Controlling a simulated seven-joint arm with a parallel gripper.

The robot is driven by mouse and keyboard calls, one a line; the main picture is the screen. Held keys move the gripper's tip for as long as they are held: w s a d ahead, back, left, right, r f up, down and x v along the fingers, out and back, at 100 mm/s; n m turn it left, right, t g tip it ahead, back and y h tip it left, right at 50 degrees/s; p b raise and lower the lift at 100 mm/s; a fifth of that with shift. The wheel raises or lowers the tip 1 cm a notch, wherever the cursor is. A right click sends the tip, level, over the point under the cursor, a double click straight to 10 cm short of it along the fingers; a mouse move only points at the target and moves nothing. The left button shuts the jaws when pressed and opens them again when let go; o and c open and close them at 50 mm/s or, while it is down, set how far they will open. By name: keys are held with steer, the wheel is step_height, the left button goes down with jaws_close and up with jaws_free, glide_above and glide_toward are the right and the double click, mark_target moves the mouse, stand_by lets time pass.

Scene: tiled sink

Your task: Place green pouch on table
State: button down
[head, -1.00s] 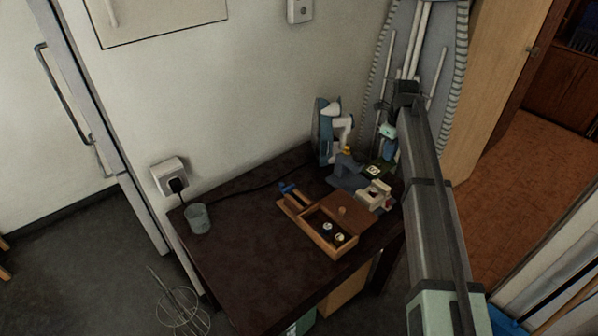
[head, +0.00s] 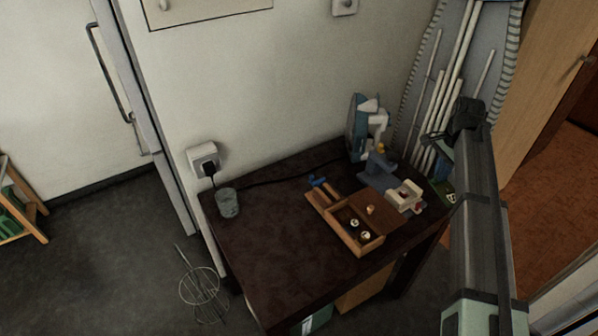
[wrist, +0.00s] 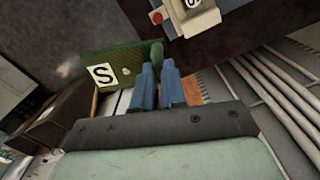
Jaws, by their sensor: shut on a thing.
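The green pouch (wrist: 125,62) has a white label with an S and hangs from my gripper (wrist: 163,70), whose blue fingers are shut on its edge in the wrist view. In the head view the pouch (head: 451,196) is small and partly hidden by my arm, just right of the table's right end. My gripper (head: 444,170) is above it there, mostly hidden. The dark brown table (head: 265,235) stands against the wall. Its dark top (wrist: 250,35) also shows at the upper part of the wrist view.
On the table are a wooden box (head: 352,232) with small items, a beige device (head: 405,197), an iron (head: 362,130) and a glass (head: 228,202). The table's front left is clear. An ironing board (head: 425,90) leans behind my arm.

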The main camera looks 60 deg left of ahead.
steer(key=d+f+n, duration=0.3)
steer(key=d+n, duration=0.2)
steer(key=d, duration=3.9)
steer(key=s+a+n, duration=0.3)
steer(key=a, duration=1.6)
steer(key=s+a+n, duration=0.3)
steer(key=a, duration=1.6)
steer(key=s+a+m, duration=0.1)
steer(key=s+a, duration=0.5)
steer(key=a, duration=1)
steer(key=s+a+f+m, duration=0.1)
steer(key=s+a, duration=0.6)
steer(key=a, duration=0.9)
steer(key=s+a+m, duration=0.1)
steer(key=s+a, duration=0.5)
steer(key=a, duration=1)
steer(key=shift+w+a+f+m, duration=0.15)
steer(key=shift+f+m, duration=0.6)
steer(key=shift+f, duration=1)
steer(key=shift+a+f+m, duration=0.3)
steer(key=shift+f+m, duration=0.4)
steer(key=shift+f, duration=1)
steer(key=shift+w+a+f+m, duration=0.15)
steer(key=shift+f+m, duration=0.6)
steer(key=shift+f, duration=1)
